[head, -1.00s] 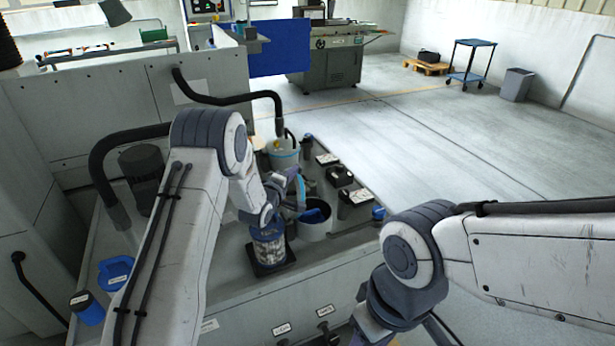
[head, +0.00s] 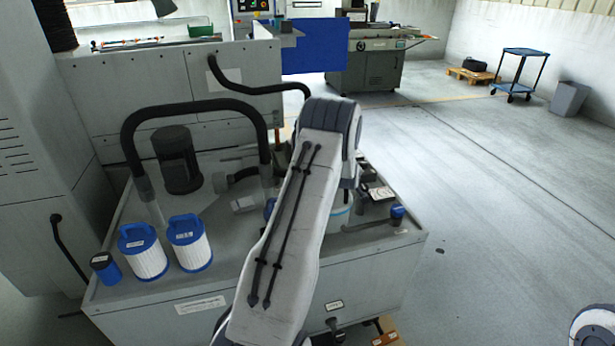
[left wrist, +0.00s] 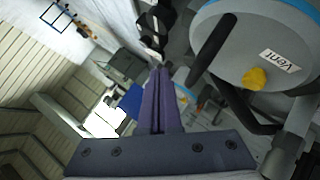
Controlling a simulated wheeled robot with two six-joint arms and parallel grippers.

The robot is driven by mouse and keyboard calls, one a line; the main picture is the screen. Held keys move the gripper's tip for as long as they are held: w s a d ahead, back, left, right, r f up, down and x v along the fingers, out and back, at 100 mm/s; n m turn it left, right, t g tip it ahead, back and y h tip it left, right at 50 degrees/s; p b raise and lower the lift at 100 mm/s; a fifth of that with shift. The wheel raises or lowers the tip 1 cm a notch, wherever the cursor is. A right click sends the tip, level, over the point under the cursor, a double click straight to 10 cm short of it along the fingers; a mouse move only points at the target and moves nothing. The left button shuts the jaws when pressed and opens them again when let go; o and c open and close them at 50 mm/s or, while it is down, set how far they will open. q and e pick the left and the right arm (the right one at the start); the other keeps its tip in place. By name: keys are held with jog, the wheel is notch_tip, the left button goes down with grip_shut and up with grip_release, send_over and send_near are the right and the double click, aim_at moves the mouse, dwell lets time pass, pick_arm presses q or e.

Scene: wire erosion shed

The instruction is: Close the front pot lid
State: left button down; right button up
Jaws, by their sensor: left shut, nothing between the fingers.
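In the head view, a pale pot with a light-blue rim (head: 340,217) stands on the cabinet top, mostly hidden behind my left arm. Its lid and opening cannot be made out there. In the left wrist view, a grey round lid (left wrist: 235,50) with a blue edge, a "Vent" label and a yellow knob (left wrist: 255,78) fills the upper right. I cannot tell which pot it belongs to. My left gripper (left wrist: 159,75) is shut and empty, its fingertips left of that lid and apart from it in the picture. In the head view it is hidden behind my arm. My right gripper is out of view.
A small blue-capped jar (head: 397,215) is at the cabinet's right edge.

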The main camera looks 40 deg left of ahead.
pick_arm(q)
jog(key=shift+w+d+f+b, duration=0.15)
jog(key=shift+w+f+b, duration=0.15)
jog(key=shift+f, duration=0.25)
jog(key=shift+w+d+f+b, duration=0.15)
jog(key=shift+w+f+b, duration=0.05)
jog(key=shift+f+b, duration=0.3)
jog(key=shift+w+d+f+b, duration=0.15)
jog(key=shift+w+f+b, duration=0.15)
jog(key=shift+f, duration=0.25)
